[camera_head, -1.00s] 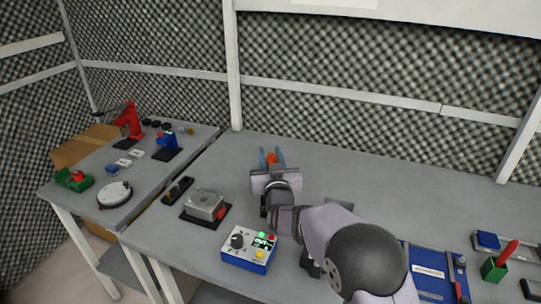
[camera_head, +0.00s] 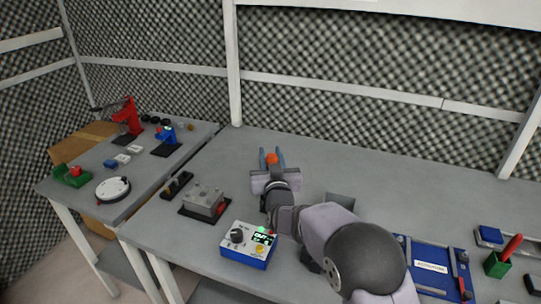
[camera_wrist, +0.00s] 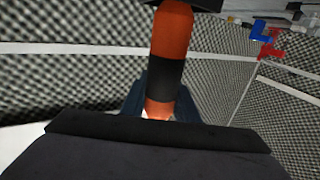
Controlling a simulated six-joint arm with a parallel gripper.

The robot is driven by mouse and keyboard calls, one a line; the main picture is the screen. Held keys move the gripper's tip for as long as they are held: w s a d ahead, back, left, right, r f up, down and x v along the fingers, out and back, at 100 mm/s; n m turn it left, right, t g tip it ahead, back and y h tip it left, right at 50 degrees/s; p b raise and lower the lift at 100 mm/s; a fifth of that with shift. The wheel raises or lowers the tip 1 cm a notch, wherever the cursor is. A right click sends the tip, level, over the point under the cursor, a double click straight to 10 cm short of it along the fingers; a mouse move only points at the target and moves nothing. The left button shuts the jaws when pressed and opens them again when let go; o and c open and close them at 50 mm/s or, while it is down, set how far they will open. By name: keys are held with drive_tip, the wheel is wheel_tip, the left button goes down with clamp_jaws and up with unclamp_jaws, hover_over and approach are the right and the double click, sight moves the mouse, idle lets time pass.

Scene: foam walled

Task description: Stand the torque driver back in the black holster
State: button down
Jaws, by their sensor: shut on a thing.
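The torque driver is orange with a black band and shows large in the wrist view (camera_wrist: 170,60), running up from between the fingers to a dark part at the top edge. In the head view only a small orange bit of the torque driver (camera_head: 272,159) shows. My gripper (camera_head: 272,155) is shut on it, with a blue finger on each side, above the middle of the bench. The driver's lower part is hidden. I cannot pick out the black holster with certainty.
A blue-and-white control box (camera_head: 248,245) and a grey metal block (camera_head: 205,201) stand left of my arm. A small black holder (camera_head: 177,185) lies beyond the block. A blue tray (camera_head: 438,257) and a green holder (camera_head: 497,265) with a red-handled tool are right. The back bench is clear.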

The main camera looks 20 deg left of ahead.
drive_tip(key=shift+f+b, duration=1)
drive_tip(key=shift+f, duration=0.1)
drive_tip(key=c, duration=1.3)
unclamp_jaws()
drive_tip(key=shift+r, duration=0.1)
drive_tip(key=b+v, duration=0.1)
drive_tip(key=v, duration=0.6)
drive_tip(key=shift+s+b, duration=0.2)
drive_tip(key=shift+b, duration=0.1)
drive_tip(key=shift+d, duration=0.15)
